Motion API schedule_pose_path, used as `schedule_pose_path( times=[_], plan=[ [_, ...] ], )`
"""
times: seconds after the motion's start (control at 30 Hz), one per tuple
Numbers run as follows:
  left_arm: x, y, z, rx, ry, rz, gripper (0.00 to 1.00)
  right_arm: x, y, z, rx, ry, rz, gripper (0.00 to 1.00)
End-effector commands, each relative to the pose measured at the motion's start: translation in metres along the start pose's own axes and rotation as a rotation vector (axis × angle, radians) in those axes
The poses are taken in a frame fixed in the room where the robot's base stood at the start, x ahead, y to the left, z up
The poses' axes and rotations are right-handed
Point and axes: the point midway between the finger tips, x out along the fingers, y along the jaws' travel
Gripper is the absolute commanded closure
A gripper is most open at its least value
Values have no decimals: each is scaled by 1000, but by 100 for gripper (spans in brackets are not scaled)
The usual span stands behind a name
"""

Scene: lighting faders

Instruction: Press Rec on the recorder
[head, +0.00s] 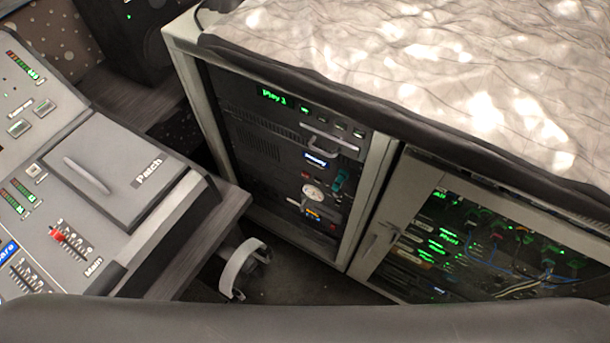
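A dark rack unit with a green lit display (272,96) that seems to read "Play" and a digit sits at the top of the left rack bay. I take it to be the recorder, but no name on it is readable. A row of small buttons (322,118) with green marks runs to the right of the display. Their labels are too small to read, so I cannot tell which is Rec. Neither of my grippers is in view.
The mixing desk with faders (68,238) and a "Patch" lid (125,165) stands at left. A white curved object (245,268) is beside the desk's edge. A right rack door (385,225) shows cables behind it. A crumpled pale cover (430,70) lies on top.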

Motion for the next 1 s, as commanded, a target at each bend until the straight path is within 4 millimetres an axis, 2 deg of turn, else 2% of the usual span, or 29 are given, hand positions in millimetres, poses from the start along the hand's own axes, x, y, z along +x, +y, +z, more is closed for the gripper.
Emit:
schedule_pose_path(
  times=[0.03,0.17,0.2,1.0],
  plan=[
    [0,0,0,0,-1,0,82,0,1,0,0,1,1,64],
    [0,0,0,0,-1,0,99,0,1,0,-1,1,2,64],
    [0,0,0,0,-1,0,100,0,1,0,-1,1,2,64],
    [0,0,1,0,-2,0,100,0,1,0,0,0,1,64]
  ],
)
